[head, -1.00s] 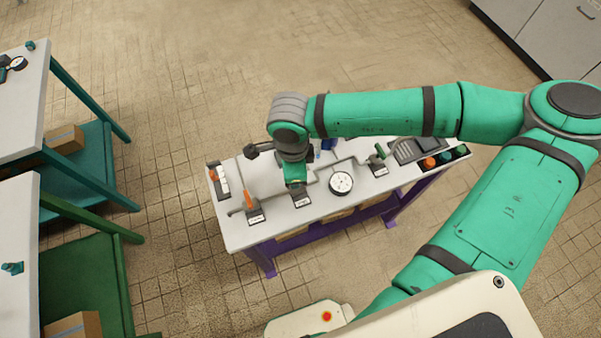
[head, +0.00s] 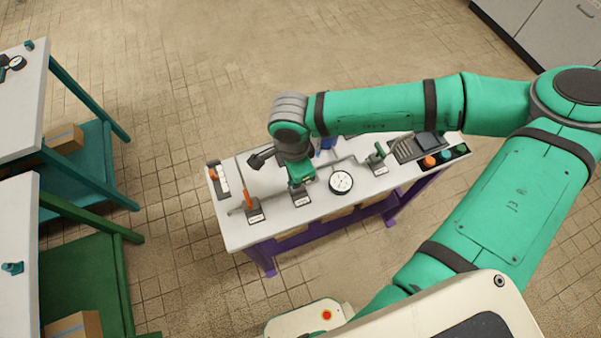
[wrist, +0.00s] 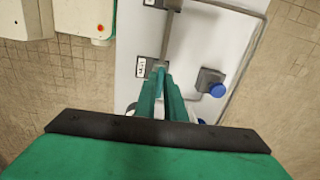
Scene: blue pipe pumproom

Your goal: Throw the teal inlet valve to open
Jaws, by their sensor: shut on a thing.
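A white-topped bench stands in the middle of the head view. My gripper (head: 302,183) is over its front middle, at the valve station behind the middle label plate (head: 300,202). In the wrist view my gripper's fingers (wrist: 160,76) are close together over the pipe beside a label plate (wrist: 141,67). They are shut on the teal inlet valve's handle, which the fingers and wrist almost wholly hide. I cannot read the handle's angle or the label.
An orange-handled valve (head: 249,201) stands just left of my gripper. A round gauge (head: 341,182) is close on the right, with a green-handled valve (head: 377,157) beyond. A blue knob (wrist: 217,90) sits behind. Coloured buttons (head: 429,162) line the bench's right end.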

